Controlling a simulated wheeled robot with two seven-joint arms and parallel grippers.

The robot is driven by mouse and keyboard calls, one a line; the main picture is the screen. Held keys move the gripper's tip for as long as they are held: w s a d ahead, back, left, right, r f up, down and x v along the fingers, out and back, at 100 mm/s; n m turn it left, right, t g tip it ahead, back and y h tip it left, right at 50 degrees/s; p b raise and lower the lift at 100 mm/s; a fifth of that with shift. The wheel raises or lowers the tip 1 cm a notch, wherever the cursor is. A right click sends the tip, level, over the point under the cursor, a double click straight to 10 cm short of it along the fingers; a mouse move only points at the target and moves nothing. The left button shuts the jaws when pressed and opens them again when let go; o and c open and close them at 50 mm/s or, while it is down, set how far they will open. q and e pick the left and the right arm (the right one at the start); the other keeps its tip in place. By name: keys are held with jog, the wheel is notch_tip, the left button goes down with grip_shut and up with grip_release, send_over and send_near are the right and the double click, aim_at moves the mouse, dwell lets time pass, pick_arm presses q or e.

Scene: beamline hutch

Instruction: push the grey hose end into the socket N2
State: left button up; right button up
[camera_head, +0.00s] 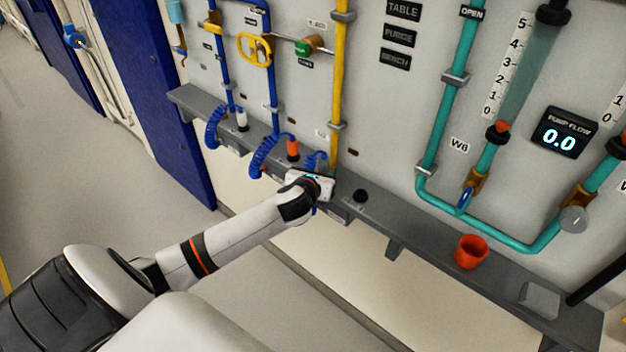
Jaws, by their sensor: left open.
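A pale grey hose end (242,121) stands upright on the grey shelf, beside a blue coiled hose (213,127). My left gripper (326,184) is at the shelf further right, in front of the foot of the yellow pipe. It is open; its fingers are mostly hidden behind its own body, so I cannot see whether anything is between them. Another blue coil (312,160) shows just behind it, and its end is hidden. The labels near the shelf are too small to read, so I cannot tell which socket is N2. My right gripper is out of view.
An orange hose end (293,149) stands between the grey one and my gripper. The yellow pipe (337,90) and teal pipes (440,120) run along the wall.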

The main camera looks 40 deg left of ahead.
pick_arm(q)
jog(key=v, duration=1)
jog(key=shift+s, duration=0.2)
notch_tip(320, 180, down, 18)
jog(key=s+a+n+g, duration=0.2)
jog(key=a+n+g, duration=0.15)
jog(key=n, duration=0.45)
jog(key=s+d+f+n+g+h, duration=0.1)
jog(key=s+f+n+g, duration=0.1)
jog(key=s+f+n, duration=0.45)
jog(key=s+d+f+n+g, duration=0.1)
jog(key=s+f, duration=0.2)
jog(key=f, duration=0.7)
jog(key=s+d+f+n+g+h, duration=0.1)
jog(key=s+d+f+n, duration=0.3)
jog(key=s, duration=0.5)
jog(key=s+d+f+n+g+h, duration=0.1)
jog(key=s+d+f+n, duration=0.3)
jog(key=s+f, duration=0.4)
jog(key=s+d+f+n+g+h, duration=0.1)
jog(key=s+d+f+n+g, duration=0.2)
jog(key=s, duration=0.9)
notch_tip(320, 180, down, 3)
jog(key=d+n, duration=0.1)
jog(key=n, duration=0.2)
jog(key=shift+n+g, duration=0.35)
jog(key=shift+s, duration=0.1)
